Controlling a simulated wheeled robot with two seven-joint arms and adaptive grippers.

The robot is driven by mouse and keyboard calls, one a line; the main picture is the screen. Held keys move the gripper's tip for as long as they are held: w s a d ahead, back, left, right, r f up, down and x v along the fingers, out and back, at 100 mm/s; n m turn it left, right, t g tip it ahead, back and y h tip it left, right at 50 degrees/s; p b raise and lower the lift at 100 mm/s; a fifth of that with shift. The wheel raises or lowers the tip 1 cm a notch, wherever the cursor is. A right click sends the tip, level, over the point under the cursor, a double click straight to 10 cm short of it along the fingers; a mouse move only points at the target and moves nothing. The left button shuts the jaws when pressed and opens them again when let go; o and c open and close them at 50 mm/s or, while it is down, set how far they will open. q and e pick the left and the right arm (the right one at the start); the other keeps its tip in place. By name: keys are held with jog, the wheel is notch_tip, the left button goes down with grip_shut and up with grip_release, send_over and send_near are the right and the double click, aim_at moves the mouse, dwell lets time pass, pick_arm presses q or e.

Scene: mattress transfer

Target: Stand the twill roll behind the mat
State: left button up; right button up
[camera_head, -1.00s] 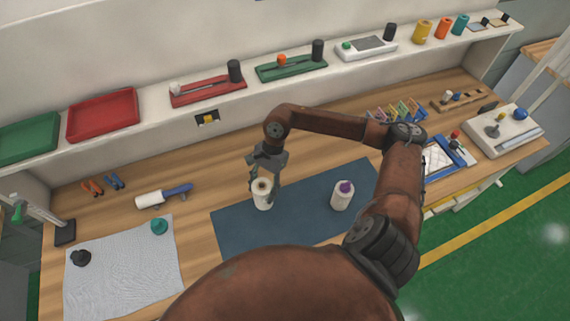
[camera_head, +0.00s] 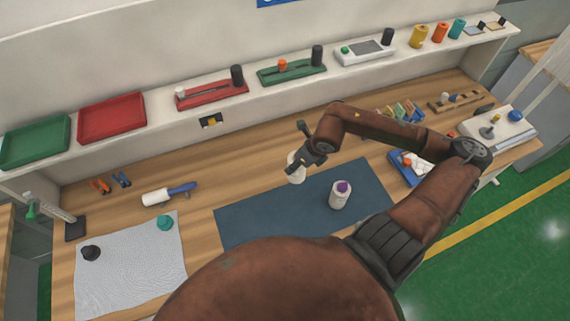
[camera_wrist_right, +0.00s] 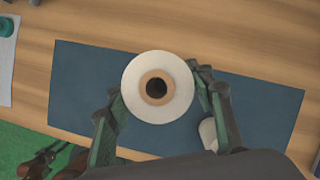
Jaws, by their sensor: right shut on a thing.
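The twill roll (camera_head: 296,170) is white with a brown core, and it shows end-on in the right wrist view (camera_wrist_right: 180,98). My right gripper (camera_head: 298,160) is shut on it, with a finger on each side (camera_wrist_right: 160,100). The roll looks upright, at the back edge of the dark blue mat (camera_head: 265,212). I cannot tell whether its base touches the table. In the right wrist view the mat (camera_wrist_right: 80,90) lies below and around the roll, with bare wood beyond.
A white spool with a purple top (camera_head: 340,196) stands on the mat, partly hidden in the right wrist view (camera_wrist_right: 208,134). A lint roller (camera_head: 160,197) lies left of the mat, near a grey cloth (camera_head: 130,270). The wood behind the mat is largely clear below the shelf.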

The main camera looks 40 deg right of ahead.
jog(key=shift+d+r, duration=0.15)
jog(key=shift+d, duration=0.05)
jog(key=shift+w+d+m, duration=0.2)
jog(key=shift+w+m, duration=0.1)
jog(key=w+d+f+p, duration=0.1)
jog(key=w+d+f, duration=0.1)
jog(key=w+f, duration=0.1)
jog(key=w+d+f+p, duration=0.2)
jog(key=w+f, duration=0.2)
jog(key=f, duration=0.1)
jog(key=w+d+f+p, duration=0.2)
jog(key=w+d+f, duration=0.1)
jog(key=w+f, duration=0.1)
jog(key=shift+w+f, duration=0.15)
jog(key=shift+f, duration=0.35)
